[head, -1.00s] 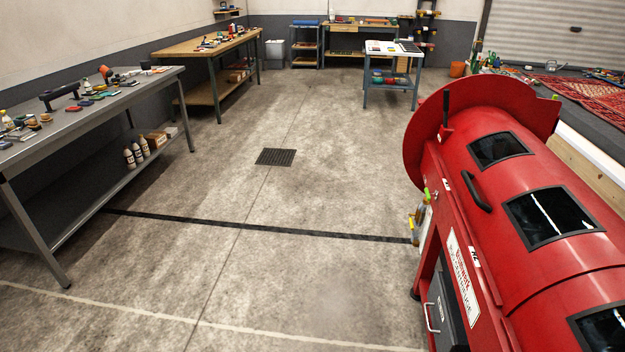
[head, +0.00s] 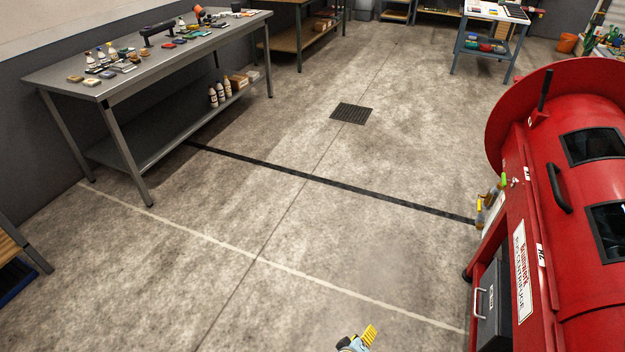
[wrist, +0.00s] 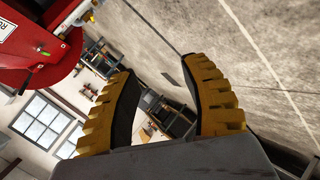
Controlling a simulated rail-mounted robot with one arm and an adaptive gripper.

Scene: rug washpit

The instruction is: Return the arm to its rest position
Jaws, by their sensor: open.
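My gripper (head: 362,340) shows at the bottom edge of the head view, with only a yellow ridged finger and a bit of grey and blue above the floor. In the wrist view my gripper (wrist: 162,92) has its two yellow ridged fingers spread apart, with nothing between them. The wrist picture is tilted, with the room lying at a slant behind the fingers. Most of my arm is out of the head view.
A red centrifuge (head: 545,200) stands at the right; it also shows in the wrist view (wrist: 40,45). A grey workbench (head: 130,75) with small items stands at the left. The concrete floor (head: 300,220) between them is clear, with a drain grate (head: 351,113).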

